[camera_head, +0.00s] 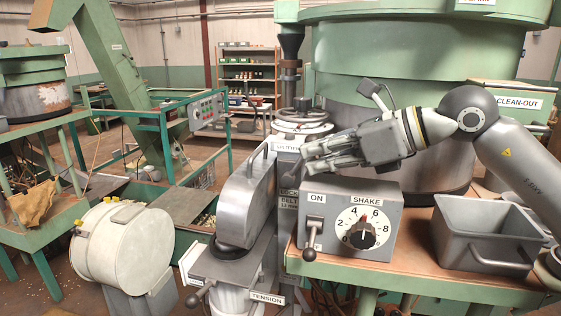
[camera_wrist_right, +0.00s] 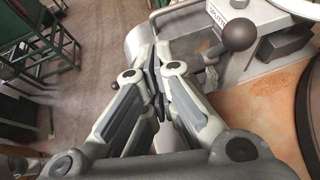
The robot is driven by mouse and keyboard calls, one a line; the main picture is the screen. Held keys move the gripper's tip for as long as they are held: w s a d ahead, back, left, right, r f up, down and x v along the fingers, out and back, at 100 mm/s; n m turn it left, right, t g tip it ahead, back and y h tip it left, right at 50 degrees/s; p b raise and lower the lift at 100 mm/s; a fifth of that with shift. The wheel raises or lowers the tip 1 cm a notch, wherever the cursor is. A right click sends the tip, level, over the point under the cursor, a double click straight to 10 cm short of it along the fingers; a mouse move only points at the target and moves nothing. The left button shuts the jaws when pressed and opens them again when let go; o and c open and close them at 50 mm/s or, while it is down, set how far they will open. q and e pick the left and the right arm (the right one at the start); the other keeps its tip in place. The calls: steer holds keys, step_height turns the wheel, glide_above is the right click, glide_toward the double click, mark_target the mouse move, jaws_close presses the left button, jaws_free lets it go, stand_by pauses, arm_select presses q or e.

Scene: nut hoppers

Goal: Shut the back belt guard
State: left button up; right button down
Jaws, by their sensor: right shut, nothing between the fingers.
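The grey metal belt guard (camera_head: 246,200) with a rounded top stands left of the grey post, above the part labelled TENSION (camera_head: 267,298). A bar handle (camera_head: 258,160) is on its upper side. I cannot tell how far open it is. My right gripper (camera_head: 308,156) is shut and empty, up and right of the guard, its fingers pointing left. In the right wrist view its fingertips (camera_wrist_right: 154,62) are together, and grey curved metal (camera_wrist_right: 136,42) lies beyond them. I cannot tell whether they touch it. My left gripper is not in view.
A control box (camera_head: 352,218) with a SHAKE dial and ON lever stands below my right gripper. A grey bin (camera_head: 485,238) stands on the bench at right. A large green hopper (camera_head: 420,60) rises behind my right arm. A cream drum (camera_head: 120,250) is at lower left.

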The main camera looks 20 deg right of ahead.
mark_target(252, 175)
steer(key=p+x, duration=0.4)
steer(key=x, duration=0.4)
steer(key=shift+w+a, duration=0.1)
steer(key=shift+a, duration=0.35)
steer(key=shift+w+a+f+p, duration=0.2)
steer(key=shift+a+p, duration=0.1)
steer(key=shift+a, duration=0.05)
steer(key=shift+d, duration=0.1)
steer(key=shift+w, duration=0.15)
